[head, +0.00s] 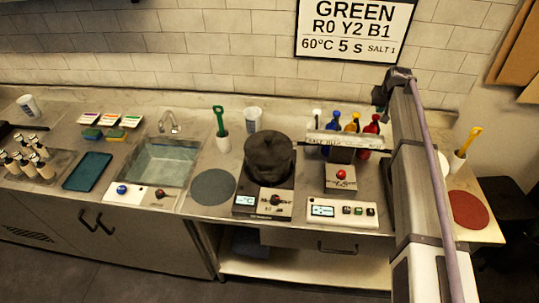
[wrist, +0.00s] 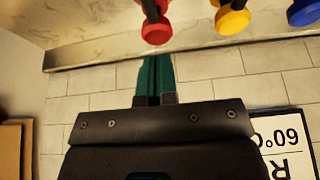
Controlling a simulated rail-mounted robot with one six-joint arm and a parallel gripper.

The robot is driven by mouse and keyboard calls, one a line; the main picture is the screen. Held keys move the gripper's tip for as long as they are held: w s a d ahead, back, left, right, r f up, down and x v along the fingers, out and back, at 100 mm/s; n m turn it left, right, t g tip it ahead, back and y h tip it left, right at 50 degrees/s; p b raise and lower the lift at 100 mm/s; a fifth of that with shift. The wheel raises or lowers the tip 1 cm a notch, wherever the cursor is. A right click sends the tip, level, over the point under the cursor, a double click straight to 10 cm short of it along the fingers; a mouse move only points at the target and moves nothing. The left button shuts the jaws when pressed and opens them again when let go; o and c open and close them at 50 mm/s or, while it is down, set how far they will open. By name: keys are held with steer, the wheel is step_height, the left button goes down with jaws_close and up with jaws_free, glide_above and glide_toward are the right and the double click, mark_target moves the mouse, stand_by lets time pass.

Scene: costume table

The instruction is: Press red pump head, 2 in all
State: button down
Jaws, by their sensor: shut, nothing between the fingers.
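The red pump head (wrist: 155,29) shows at the top of the wrist view, on a dark stem. It also shows on the red bottle (head: 373,126) in the back row in the head view. My gripper (wrist: 156,60) has its two teal fingers closed together and empty. In the wrist view its tips are just below the red pump head in the picture, with a small visible gap; the true distance is hard to judge. In the head view my arm stands right of the bottles, and I cannot make out the fingers.
Yellow (wrist: 232,20) and blue (wrist: 304,12) pump heads are beside the red one. A black pot (head: 269,155) stands left of the bottles. A device with a red button (head: 341,174) is in front. A sign (head: 356,30) hangs on the tiled wall.

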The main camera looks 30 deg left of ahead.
step_height(320, 180, up, 6)
steer(key=p, duration=0.5)
steer(key=shift+f, duration=0.1)
steer(key=s+d+f+m+g+b, duration=0.1)
steer(key=s+d+f+b, duration=0.4)
steer(key=s, duration=0.9)
steer(key=s+d+f+m+g+h+b, duration=0.1)
steer(key=s+d+f+b, duration=0.4)
steer(key=s+d, duration=0.7)
steer(key=s+d+f+m+g+b, duration=0.2)
steer(key=s+d+f+b, duration=0.4)
steer(key=s, duration=1.1)
steer(key=d+f, duration=0.1)
steer(key=d, duration=0.1)
steer(key=shift+s+d+f+m+h, duration=0.2)
steer(key=shift+s+d+m+h, duration=0.1)
steer(key=shift+d+m+h, duration=0.1)
